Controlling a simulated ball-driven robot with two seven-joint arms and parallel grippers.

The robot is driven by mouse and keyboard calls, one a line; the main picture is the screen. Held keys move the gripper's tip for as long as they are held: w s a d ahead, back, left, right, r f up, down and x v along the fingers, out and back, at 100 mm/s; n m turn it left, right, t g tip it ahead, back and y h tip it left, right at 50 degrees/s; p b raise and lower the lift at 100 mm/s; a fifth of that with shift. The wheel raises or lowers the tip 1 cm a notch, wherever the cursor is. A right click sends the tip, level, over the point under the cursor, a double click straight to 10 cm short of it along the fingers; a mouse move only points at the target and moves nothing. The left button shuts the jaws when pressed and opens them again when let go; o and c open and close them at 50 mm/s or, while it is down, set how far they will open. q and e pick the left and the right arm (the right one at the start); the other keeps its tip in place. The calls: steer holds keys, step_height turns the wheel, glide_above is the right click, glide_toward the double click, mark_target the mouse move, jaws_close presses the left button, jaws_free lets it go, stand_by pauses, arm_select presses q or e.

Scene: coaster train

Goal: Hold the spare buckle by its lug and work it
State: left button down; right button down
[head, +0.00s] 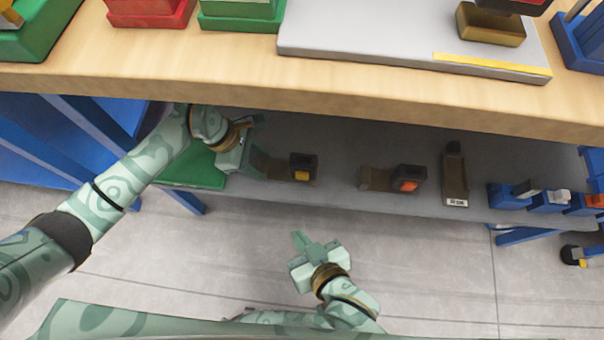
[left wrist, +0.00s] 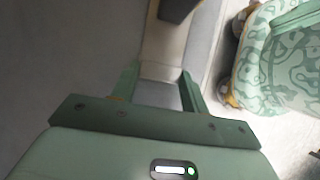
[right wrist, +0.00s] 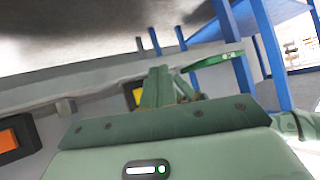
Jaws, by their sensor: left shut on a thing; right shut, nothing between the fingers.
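A dark buckle with a yellow button (head: 303,168) is at the left of the grey lower shelf; its tan lug (head: 271,167) points left. My left gripper (head: 254,162) is shut on that lug. In the left wrist view the lug (left wrist: 162,70) runs between the fingers, with the dark buckle body (left wrist: 178,8) cut off at the top. My right gripper (head: 300,242) is shut and empty, below and apart from the shelf edge. In the right wrist view its closed fingers (right wrist: 158,85) partly hide the yellow button (right wrist: 132,95).
A similar buckle with an orange button (head: 406,180) lies to the right on the shelf, beside an upright brown labelled piece (head: 454,178). Blue holders (head: 510,195) stand at the right end. A green tray (head: 195,170) lies left. The wooden worktop (head: 330,88) overhangs the shelf.

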steer(key=shift+w+a+r+m+t+y, duration=0.25)
steer(key=shift+r+t, duration=0.1)
steer(key=shift+r, duration=0.1)
steer(key=shift+w+a+r+m+t+y, duration=0.15)
steer(key=shift+r+m+t, duration=0.1)
steer(key=shift+r+t, duration=0.15)
steer(key=shift+w, duration=0.1)
glide_toward(297, 179)
steer(key=shift+s+a+x, duration=0.1)
steer(key=shift+x, duration=0.75)
steer(key=shift+s+a+x, duration=0.15)
steer(key=shift+x, duration=0.7)
steer(key=shift+s+a+x, duration=0.1)
steer(key=shift+x, duration=0.7)
steer(key=shift+w+f, duration=0.1)
steer(key=shift+f, duration=0.05)
steer(key=shift+w, duration=0.3)
steer(key=shift+w, duration=0.55)
steer(key=shift+s, duration=0.95)
